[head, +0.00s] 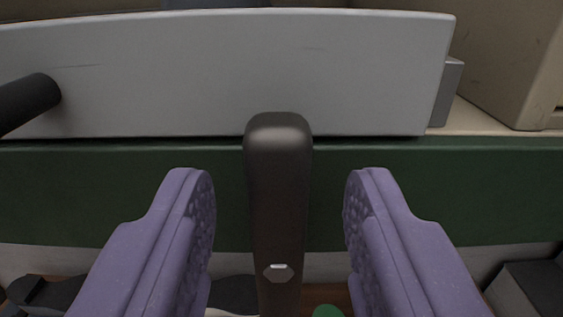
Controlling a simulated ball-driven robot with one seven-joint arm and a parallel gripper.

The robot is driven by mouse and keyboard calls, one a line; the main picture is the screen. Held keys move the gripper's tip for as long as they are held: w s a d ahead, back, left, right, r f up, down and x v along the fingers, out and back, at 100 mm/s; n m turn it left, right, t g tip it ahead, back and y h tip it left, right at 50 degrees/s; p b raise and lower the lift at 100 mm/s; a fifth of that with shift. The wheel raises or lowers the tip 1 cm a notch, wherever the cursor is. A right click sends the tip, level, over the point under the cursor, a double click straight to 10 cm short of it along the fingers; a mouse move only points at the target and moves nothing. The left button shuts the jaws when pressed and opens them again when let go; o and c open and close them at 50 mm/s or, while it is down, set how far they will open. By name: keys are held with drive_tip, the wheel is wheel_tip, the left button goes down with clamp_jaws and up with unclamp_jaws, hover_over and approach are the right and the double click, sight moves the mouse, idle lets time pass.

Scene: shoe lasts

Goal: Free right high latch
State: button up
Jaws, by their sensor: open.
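A dark grey-brown latch lever (277,195) stands upright in the middle of the head view. Its rounded top overlaps the lower edge of a grey panel (240,75), and a small light mark shows low on its face. My gripper (280,195) is open, with one purple finger on each side of the lever. A gap shows between each finger and the lever. The lever's lower end runs out of the picture. I cannot tell how the latch is fastened.
A dark round bar (28,102) juts from the panel at the left. A green band (480,190) runs across below the panel. A beige box (515,60) stands at the right. Dark objects and a green item (327,311) lie low down.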

drive_tip(key=shift+c, duration=0.3)
clamp_jaws()
drive_tip(key=shift+f+m+b, duration=0.1)
drive_tip(key=shift+m+b, duration=0.2)
drive_tip(key=shift+b, duration=0.15)
drive_tip(key=m+b, duration=0.2)
drive_tip(key=d+m+b, duration=0.1)
drive_tip(key=m+b, duration=0.1)
drive_tip(key=m, duration=0.1)
drive_tip(key=d+f+m+b, duration=0.1)
drive_tip(key=m+b, duration=0.2)
drive_tip(key=m, duration=0.1)
drive_tip(key=m+b, duration=0.1)
drive_tip(key=m, duration=0.1)
drive_tip(key=m+b, duration=0.1)
drive_tip(key=shift+d+f+m, duration=0.25)
drive_tip(key=shift+f+m, duration=0.05)
drive_tip(key=shift+f, duration=0.05)
drive_tip(key=m+b, duration=0.1)
drive_tip(key=m, duration=0.1)
drive_tip(key=f+m+b, duration=0.1)
drive_tip(key=m, duration=0.1)
drive_tip(key=shift+d+m, duration=0.1)
drive_tip(key=shift+m, duration=0.2)
